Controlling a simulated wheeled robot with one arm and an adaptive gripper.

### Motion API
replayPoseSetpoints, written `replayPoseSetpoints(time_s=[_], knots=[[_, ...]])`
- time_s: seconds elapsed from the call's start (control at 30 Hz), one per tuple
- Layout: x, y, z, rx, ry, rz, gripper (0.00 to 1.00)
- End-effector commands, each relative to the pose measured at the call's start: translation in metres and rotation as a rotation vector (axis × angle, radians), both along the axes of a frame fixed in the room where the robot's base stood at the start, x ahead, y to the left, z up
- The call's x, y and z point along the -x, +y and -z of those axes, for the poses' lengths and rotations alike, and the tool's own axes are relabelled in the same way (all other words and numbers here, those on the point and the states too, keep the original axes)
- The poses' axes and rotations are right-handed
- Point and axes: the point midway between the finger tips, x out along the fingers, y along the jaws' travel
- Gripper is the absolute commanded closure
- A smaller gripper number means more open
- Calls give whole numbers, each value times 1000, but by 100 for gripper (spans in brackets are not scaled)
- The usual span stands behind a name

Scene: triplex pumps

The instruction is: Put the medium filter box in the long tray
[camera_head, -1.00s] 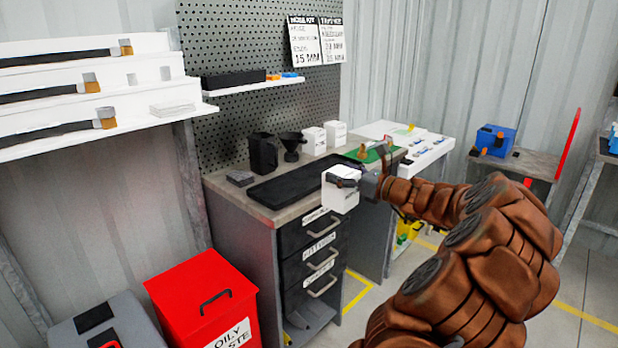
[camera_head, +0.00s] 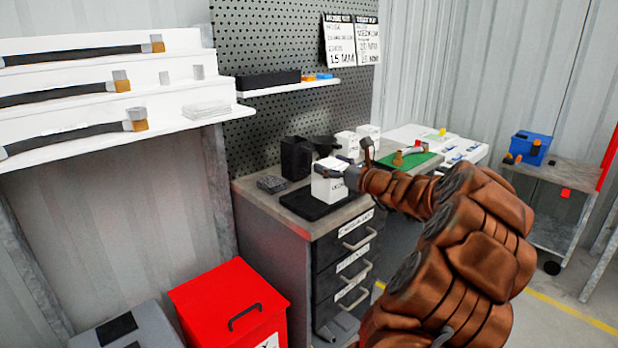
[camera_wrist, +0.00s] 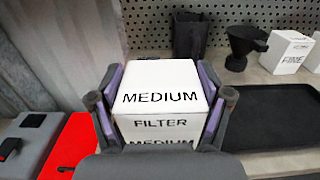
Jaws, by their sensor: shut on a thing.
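The medium filter box is a white box (camera_wrist: 160,88) with "MEDIUM FILTER" printed on it. My gripper (camera_wrist: 160,110) is shut on its two sides in the wrist view. In the head view the held box (camera_head: 328,182) appears in front of the long black tray (camera_head: 302,203) on the bench. The tray is partly hidden by the box and my arm. In the wrist view the tray (camera_wrist: 272,105) lies to the right of the box. I cannot tell how high the box is above it.
A black container (camera_head: 295,158) and a dark funnel (camera_wrist: 246,45) stand behind the tray. White boxes stand farther back, one marked FINE (camera_wrist: 287,50). A small grey stack (camera_head: 270,184) lies on the bench's left. A red bin (camera_head: 230,305) stands on the floor.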

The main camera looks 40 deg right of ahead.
Motion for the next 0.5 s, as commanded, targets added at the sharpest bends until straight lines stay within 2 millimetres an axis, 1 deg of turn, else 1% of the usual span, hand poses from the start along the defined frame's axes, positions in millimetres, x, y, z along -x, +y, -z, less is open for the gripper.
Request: replayPoseSetpoints(time_s=[0.03,0.1,0.2,0.43,0.5], knots=[[-11,7,2,0,0,-5,70],[-24,12,3,1,1,-5,70],[-37,18,4,0,0,-3,70],[-52,25,5,2,0,-3,70],[-60,30,7,2,2,-5,70]])
